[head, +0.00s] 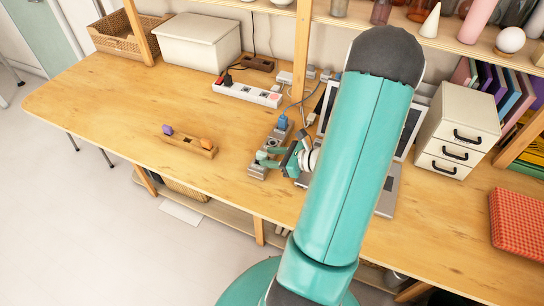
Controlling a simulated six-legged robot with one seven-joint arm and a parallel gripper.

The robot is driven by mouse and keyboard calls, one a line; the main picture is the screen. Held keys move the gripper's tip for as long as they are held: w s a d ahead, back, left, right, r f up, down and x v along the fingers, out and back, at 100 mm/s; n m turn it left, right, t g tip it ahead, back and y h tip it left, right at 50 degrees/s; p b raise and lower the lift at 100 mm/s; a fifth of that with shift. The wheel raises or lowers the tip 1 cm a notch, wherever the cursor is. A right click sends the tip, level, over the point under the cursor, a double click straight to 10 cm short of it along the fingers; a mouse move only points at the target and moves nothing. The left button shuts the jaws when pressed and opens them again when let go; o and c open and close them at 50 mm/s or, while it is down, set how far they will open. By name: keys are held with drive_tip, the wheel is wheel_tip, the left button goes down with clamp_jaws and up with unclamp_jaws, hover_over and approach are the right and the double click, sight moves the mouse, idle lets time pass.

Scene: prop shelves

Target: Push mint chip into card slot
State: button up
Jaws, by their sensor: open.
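My gripper (267,157) is open at the left end of my arm, low over a grey block on the wooden table. Its teal fingers point left. The long grey block (258,172) runs from under the fingers toward the back, where a blue plug-like piece (282,122) stands on it. This block may hold the card slot, but no slot opening can be made out. I cannot pick out the mint chip; it may be hidden at the fingers or be lost against their similar colour. Contact between fingers and block cannot be told.
A power strip (247,94) and white box (199,42) stand behind. A laptop (388,190) is partly hidden by my arm. The table's left part is clear.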

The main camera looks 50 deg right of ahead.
drive_tip(key=v, duration=1.4)
drive_tip(key=shift+w, duration=0.1)
drive_tip(key=w+a+r+n+g+y, duration=0.1)
drive_tip(key=w+a+r+n+g, duration=0.15)
drive_tip(key=a+n, duration=0.35)
drive_tip(key=w+a+r+n+g, duration=0.2)
drive_tip(key=a+r+n+g, duration=0.25)
drive_tip(key=a, duration=0.25)
drive_tip(key=w+a+r+n+g+y, duration=0.1)
drive_tip(key=w+a+r+n+g, duration=0.15)
drive_tip(key=a+n, duration=0.4)
drive_tip(key=s+a+r+n+t+h, duration=0.2)
drive_tip(key=a+r+n+h, duration=0.4)
drive_tip(key=a+r+n, duration=0.4)
drive_tip(key=a+n, duration=0.3)
drive_tip(key=n, duration=0.2)
drive_tip(key=shift+r+h, duration=0.4)
drive_tip(key=shift+s+a, duration=0.1)
drive_tip(key=shift+s, duration=0.05)
drive_tip(key=shift+c, duration=0.5)
